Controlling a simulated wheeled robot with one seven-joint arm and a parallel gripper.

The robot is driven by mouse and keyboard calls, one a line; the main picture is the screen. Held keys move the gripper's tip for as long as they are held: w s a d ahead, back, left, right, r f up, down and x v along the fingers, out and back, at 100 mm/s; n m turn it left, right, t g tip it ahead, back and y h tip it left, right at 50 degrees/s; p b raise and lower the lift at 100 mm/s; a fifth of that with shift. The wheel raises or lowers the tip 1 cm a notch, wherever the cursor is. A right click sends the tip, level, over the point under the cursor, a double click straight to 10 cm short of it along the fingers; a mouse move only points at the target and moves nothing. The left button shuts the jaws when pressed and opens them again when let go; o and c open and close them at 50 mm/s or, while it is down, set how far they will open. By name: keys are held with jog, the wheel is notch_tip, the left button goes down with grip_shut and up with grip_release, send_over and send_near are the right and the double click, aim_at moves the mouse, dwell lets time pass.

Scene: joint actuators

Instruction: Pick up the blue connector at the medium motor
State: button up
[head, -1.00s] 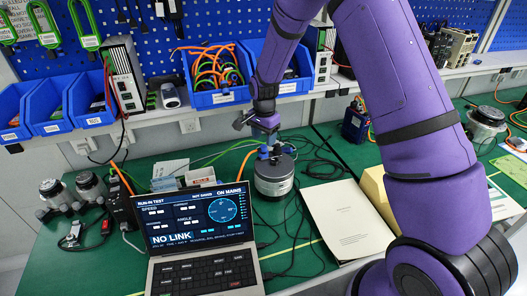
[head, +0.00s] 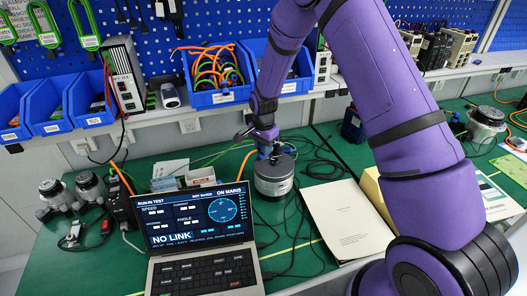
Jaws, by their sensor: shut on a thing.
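The medium motor (head: 274,178), a dark and silver cylinder, stands upright on the green bench mat behind the laptop. The small blue connector (head: 265,151) is at the motor's top; it is partly hidden by my gripper and its exact seating is too small to tell. My gripper (head: 264,143) points down at the motor's top and is shut on the blue connector. An orange cable and green cables run close by on the left.
A laptop (head: 200,235) reading "NO LINK" stands in front. White papers (head: 348,218) lie to the right. Black cables (head: 318,165) spread behind and beside the motor. Two other motors (head: 90,186) stand at left. Blue bins (head: 218,97) line the shelf above.

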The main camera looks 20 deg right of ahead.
jog(key=shift+r, duration=0.45)
notch_tip(320, 180, up, 3)
jog(key=shift+s+f, duration=0.1)
jog(key=s+r, duration=0.1)
jog(key=s, duration=1.4)
jog(key=shift+s+r, duration=0.15)
jog(key=shift+s, duration=0.25)
jog(key=shift+s+a, duration=0.1)
